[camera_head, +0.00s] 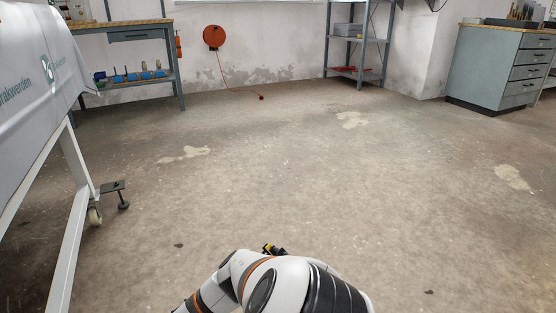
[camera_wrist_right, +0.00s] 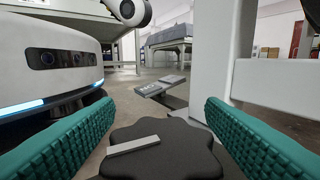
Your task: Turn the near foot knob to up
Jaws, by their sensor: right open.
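A dark, lobed foot knob (camera_wrist_right: 165,158) with a pale bar on its top fills the bottom middle of the right wrist view. My right gripper (camera_wrist_right: 160,106) is open, with one green ribbed finger on each side of the knob. Gaps show at the knob's visible edges, though its lower part is cut off by the frame. In the head view a foot with a dark plate (camera_head: 113,187) and a small knob stands beside the white frame leg at left. The near knob does not show there. My left gripper is not in view.
A white leg (camera_wrist_right: 208,60) rises just behind the knob in the right wrist view. Grey flat plates (camera_wrist_right: 160,86) lie farther back. The central floor (camera_head: 330,160) is clear.

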